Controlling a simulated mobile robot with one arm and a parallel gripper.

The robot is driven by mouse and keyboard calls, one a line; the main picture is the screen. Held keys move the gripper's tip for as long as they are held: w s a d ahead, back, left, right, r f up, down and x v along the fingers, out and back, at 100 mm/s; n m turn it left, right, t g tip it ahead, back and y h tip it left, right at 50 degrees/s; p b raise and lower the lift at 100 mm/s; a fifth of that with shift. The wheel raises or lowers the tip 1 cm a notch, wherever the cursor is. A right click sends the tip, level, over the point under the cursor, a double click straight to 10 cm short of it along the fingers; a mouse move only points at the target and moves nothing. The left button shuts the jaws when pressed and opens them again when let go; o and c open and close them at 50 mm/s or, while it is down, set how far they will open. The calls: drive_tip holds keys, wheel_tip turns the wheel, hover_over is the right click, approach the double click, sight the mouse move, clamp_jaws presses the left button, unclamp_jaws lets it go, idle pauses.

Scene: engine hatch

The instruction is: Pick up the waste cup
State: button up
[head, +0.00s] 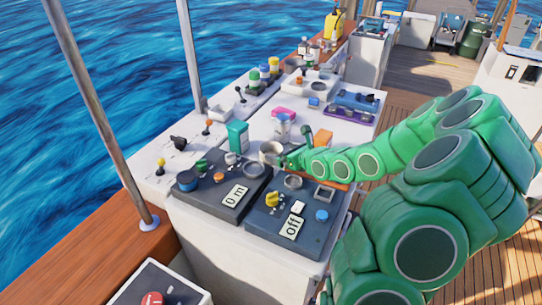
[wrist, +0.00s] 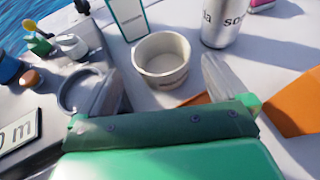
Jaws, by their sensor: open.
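The likely waste cup, a small round beige cup (wrist: 160,73), stands upright on the white counter in the wrist view. It looks empty inside. In the head view the cup (head: 270,149) stands just left of my green gripper (head: 286,161). My gripper (wrist: 163,78) is open in the wrist view, with one pale finger on each side of the cup's near part. The fingers look apart from the cup's wall. I cannot tell whether they reach down to its height.
A silver soda can (wrist: 222,22) stands close behind right of the cup, and a teal-and-white box (wrist: 127,17) behind left. An orange block (wrist: 295,103) lies right. A grey ring (wrist: 80,92) lies left. Control panels (head: 290,225) fill the counter's front.

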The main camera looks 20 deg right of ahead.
sight(264, 148)
drive_tip(key=shift+x, duration=3.65)
drive_tip(key=shift+f, duration=0.1)
drive_tip(key=shift+c, duration=0.2)
drive_tip(key=shift+d, duration=0.1)
drive_tip(key=c, duration=0.8)
drive_tip(key=shift+c, duration=0.2)
